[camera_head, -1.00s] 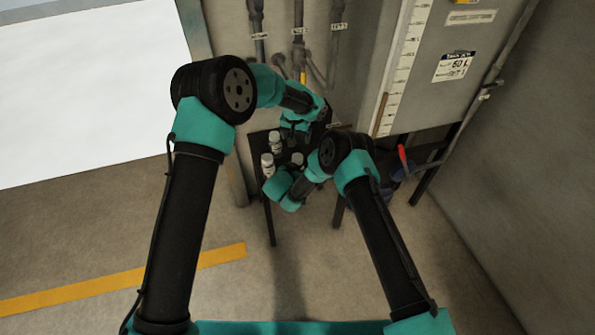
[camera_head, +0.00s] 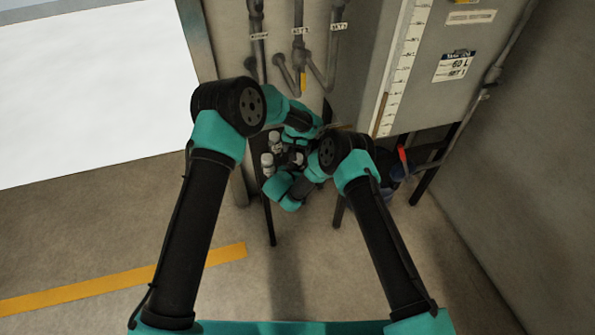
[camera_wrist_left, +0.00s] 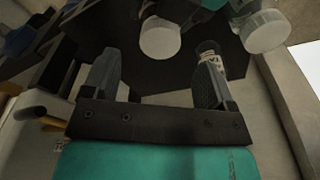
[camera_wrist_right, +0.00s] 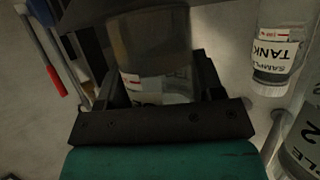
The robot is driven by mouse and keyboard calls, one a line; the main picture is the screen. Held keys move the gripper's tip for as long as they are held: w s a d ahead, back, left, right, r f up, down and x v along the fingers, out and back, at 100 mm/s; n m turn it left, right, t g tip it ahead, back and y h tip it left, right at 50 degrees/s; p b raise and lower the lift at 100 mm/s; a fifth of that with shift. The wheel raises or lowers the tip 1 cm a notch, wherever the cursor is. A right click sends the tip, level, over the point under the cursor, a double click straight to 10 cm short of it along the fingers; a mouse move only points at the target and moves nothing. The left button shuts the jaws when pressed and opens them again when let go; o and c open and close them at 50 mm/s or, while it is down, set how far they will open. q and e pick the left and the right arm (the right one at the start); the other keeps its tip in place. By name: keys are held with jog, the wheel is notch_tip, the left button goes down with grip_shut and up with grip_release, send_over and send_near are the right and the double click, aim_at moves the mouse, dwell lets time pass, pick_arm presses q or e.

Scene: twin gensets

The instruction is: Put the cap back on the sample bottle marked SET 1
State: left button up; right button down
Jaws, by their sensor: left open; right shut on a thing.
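In the right wrist view my right gripper (camera_wrist_right: 153,72) is shut on a clear sample bottle (camera_wrist_right: 150,85) with a white label and a red mark. Its set marking is not readable, and its top is not clear. In the left wrist view my left gripper (camera_wrist_left: 158,60) is open and empty. A round white cap (camera_wrist_left: 160,40) shows just beyond and between its fingers; I cannot tell whether it is loose or on a bottle. A labelled bottle (camera_wrist_left: 209,52) shows behind the right-hand finger. In the head view both grippers are largely hidden by my arms at the small dark stand.
A bottle marked SAMPLE TANK (camera_wrist_right: 276,50) stands to the right in the right wrist view. Another white-capped bottle (camera_wrist_left: 264,30) is at the left wrist view's upper right. White-topped bottles (camera_head: 268,164) crowd the stand. A grey tank (camera_head: 455,95) and wall pipes (camera_head: 300,50) are close by.

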pick_arm(q)
jog(key=shift+w+f, duration=0.15)
jog(key=shift+f, duration=0.9)
jog(key=shift+w+f, duration=0.1)
jog(key=shift+f, duration=0.95)
jog(key=c, duration=1.1)
jog(key=shift+m, duration=1.6)
jog(key=shift+c, duration=0.2)
jog(key=o, duration=1)
